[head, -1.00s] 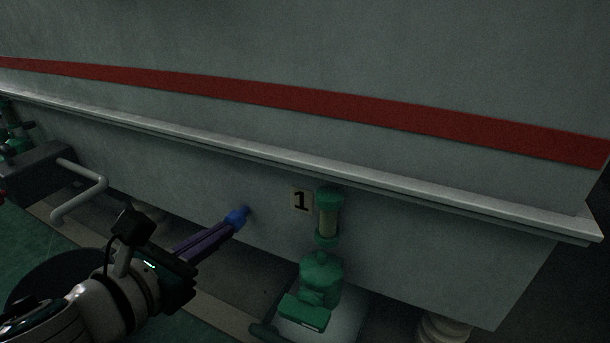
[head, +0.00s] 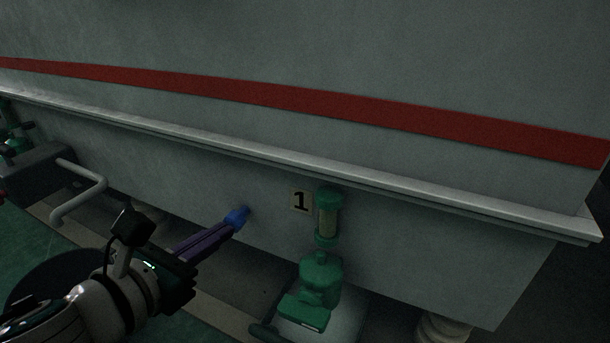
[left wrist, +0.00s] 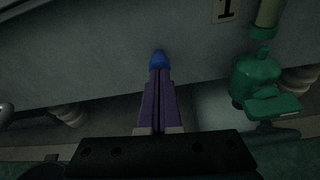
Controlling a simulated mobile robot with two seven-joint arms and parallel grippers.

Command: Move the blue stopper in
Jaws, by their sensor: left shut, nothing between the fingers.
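The blue stopper (head: 237,216) is small and sits against the grey wall (head: 400,240), left of the "1" label. It also shows in the left wrist view (left wrist: 159,60), straight ahead of the fingertips. My left gripper (head: 228,229) has its purple fingers together with nothing between them. The fingertips meet the outer end of the stopper, or lie very close to it; contact cannot be made out exactly. How deep the stopper sits in the wall is hidden. My right gripper is out of view.
A green valve body with a sight glass (head: 328,215) stands right of the stopper, beside the "1" label (head: 301,201). A metal ledge (head: 300,165) runs along the wall above. A bent grey pipe (head: 85,200) sticks out at the left.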

